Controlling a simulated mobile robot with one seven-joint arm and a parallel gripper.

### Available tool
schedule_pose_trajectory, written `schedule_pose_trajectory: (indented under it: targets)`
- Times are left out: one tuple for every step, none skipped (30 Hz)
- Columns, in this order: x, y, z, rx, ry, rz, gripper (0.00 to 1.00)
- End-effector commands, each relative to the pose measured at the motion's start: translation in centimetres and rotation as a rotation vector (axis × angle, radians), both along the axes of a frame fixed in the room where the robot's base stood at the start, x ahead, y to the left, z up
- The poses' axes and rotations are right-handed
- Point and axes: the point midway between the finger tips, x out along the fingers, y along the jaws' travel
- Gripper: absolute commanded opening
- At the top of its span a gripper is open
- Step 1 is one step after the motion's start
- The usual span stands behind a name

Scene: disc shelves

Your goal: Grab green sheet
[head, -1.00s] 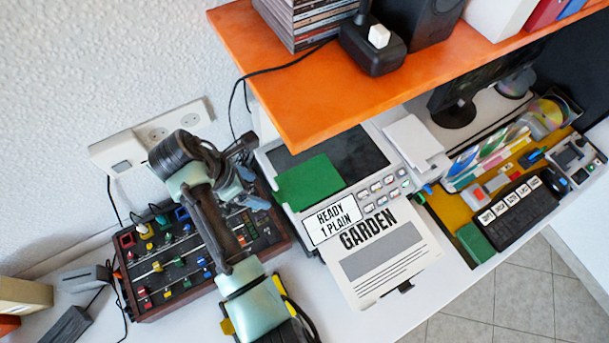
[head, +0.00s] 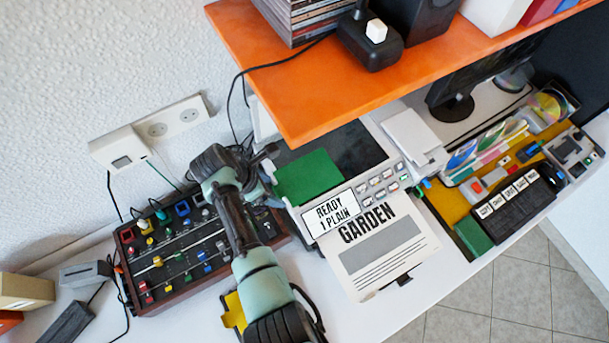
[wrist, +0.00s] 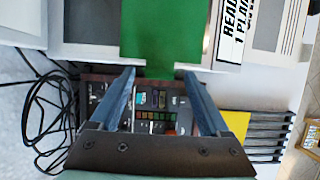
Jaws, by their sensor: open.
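The green sheet (head: 308,177) lies flat on the left part of the printer, beside the dark panel and above the "READY 1 PLAIN" label. In the wrist view the green sheet (wrist: 162,35) is straight ahead, with a narrower tab at its near edge. My gripper (wrist: 158,72) is open, with its two blue fingers spread on either side of that tab. The fingertips are close to the sheet's near edge, and nothing is between them but the tab's end in view. In the head view my gripper (head: 270,162) is at the printer's left side, partly hidden by my arm.
The orange shelf (head: 330,85) overhangs the printer. A mixer (head: 170,265) with coloured knobs lies below and left of my gripper. A printed "GARDEN" page (head: 385,255) sticks out of the printer's front. Loose black cables (wrist: 45,100) lie at left in the wrist view.

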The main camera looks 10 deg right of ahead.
Motion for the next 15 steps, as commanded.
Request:
schedule_pose_trajectory:
  targets:
    - [0.01, -0.01, 0.03, 0.0, 0.0, 0.0, 0.8]
    - [0.01, 0.0, 0.02, 0.0, 0.0, 0.0, 0.8]
    - [0.01, 0.01, 0.03, 0.0, 0.0, 0.0, 0.76]
    - [0.0, 0.0, 0.03, 0.0, 0.0, 0.0, 0.71]
    - [0.01, 0.01, 0.04, 0.0, 0.0, 0.0, 0.66]
    - [0.0, 0.01, 0.04, 0.0, 0.0, 0.0, 0.58]
    - [0.0, 0.01, 0.04, 0.0, 0.0, 0.0, 0.53]
    - [0.0, 0.01, 0.04, 0.0, 0.0, 0.0, 0.48]
    - [0.0, 0.01, 0.04, 0.0, 0.0, 0.0, 0.4]
    - [0.0, 0.01, 0.04, 0.0, 0.0, 0.0, 0.35]
    - [-0.01, 0.02, 0.05, 0.0, 0.0, 0.0, 0.3]
    - [-0.01, 0.02, 0.05, 0.0, 0.0, 0.0, 0.22]
    - [-0.01, 0.02, 0.05, 0.0, 0.0, 0.0, 0.17]
    - [-0.01, 0.02, 0.05, 0.0, 0.0, 0.0, 0.12]
    - [-0.02, 0.02, 0.05, 0.0, 0.0, 0.0, 0.04]
